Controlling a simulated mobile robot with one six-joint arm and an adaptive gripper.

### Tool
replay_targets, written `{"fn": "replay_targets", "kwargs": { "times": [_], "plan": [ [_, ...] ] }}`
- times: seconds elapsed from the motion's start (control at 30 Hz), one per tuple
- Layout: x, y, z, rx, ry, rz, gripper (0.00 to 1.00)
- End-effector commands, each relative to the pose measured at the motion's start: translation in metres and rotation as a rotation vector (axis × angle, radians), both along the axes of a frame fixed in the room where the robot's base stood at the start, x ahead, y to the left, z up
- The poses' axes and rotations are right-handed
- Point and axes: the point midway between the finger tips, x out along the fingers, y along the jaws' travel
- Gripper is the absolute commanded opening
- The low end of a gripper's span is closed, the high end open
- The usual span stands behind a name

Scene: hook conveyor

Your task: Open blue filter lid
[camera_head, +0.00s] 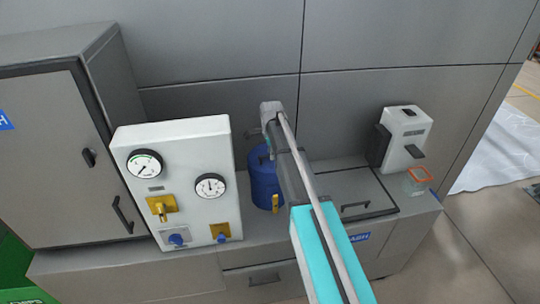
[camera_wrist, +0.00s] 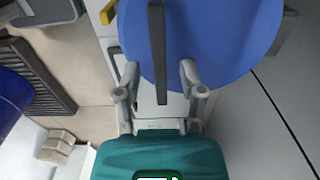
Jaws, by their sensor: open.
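The blue filter (camera_head: 264,188) stands on the grey counter behind my arm, which hides part of it. In the wrist view its round blue lid (camera_wrist: 225,45) fills the upper middle and looks closed. A dark grey bar (camera_wrist: 157,55), which looks like the lid's handle, runs across the lid's left part. My gripper (camera_wrist: 158,68) is open, with one finger on each side of the bar in the picture. I see no finger touching the bar, and cannot tell the depth between them. In the head view the fingers are not clearly visible.
A white gauge panel (camera_head: 188,205) with yellow and blue valves stands left of the filter. A grey cabinet (camera_head: 50,165) is further left. A grey hatch with a handle (camera_head: 355,205), a white dispenser (camera_head: 405,140) and a clear orange-rimmed container (camera_head: 418,182) are right. The wall is close behind.

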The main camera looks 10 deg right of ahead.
Motion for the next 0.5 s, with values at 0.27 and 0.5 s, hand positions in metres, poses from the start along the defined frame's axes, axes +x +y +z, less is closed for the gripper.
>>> {"fn": "replay_targets", "kwargs": {
  "times": [0.27,0.5],
  "plan": [
    [0.0,-0.0004,-0.0004,0.0,0.0,-0.001,0.51],
    [0.0,-0.0007,-0.0004,0.0,0.0,-0.001,0.14]
  ]
}}
